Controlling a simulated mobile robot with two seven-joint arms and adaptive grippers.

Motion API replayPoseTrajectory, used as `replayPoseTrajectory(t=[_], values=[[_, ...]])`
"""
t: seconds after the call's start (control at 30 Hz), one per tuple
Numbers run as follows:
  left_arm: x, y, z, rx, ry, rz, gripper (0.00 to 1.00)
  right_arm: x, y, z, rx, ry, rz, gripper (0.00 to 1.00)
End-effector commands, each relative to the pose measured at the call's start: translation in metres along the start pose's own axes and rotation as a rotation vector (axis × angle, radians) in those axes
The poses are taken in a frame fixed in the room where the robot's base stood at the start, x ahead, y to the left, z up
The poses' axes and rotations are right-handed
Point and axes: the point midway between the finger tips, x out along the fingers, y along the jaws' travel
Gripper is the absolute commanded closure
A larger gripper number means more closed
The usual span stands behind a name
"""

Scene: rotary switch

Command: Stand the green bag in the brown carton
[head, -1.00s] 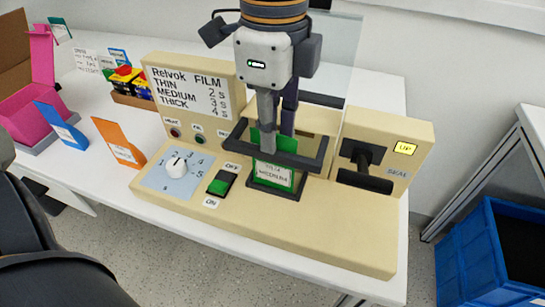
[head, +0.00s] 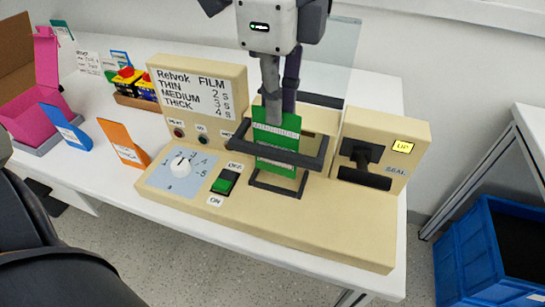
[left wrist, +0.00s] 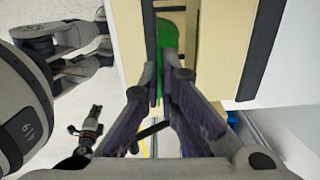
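The green bag (head: 276,152) with a pale printed label hangs upright within the dark rectangular frame of the beige sealing machine (head: 330,225). My left gripper (head: 279,112) comes from above and is shut on the bag's top part. In the left wrist view, the green bag (left wrist: 168,45) shows between and beyond the fingertips of the left gripper (left wrist: 160,88). A large brown carton (head: 14,48) stands at the far left edge, partly cut off and partly behind a pink carton. My right gripper does not show.
The pink carton (head: 30,105) stands at the left, near a blue card (head: 66,128) and an orange card (head: 123,145). A small brown tray (head: 130,101) holds colourful packs. The machine has a dial (head: 181,168) and a green switch (head: 226,181). A clear panel stands behind the frame.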

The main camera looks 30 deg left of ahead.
Motion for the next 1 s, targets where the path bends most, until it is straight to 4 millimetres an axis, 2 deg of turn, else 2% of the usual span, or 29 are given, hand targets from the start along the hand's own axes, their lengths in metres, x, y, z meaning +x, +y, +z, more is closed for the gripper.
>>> replayPoseTrajectory(t=[0.8, 1.0], values=[[-0.072, -0.001, 0.000, -0.001, 0.000, 0.004, 1.00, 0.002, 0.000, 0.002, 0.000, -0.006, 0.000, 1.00], [-0.086, -0.001, 0.000, 0.000, 0.001, 0.003, 1.00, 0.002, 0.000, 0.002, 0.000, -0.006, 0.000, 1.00]])
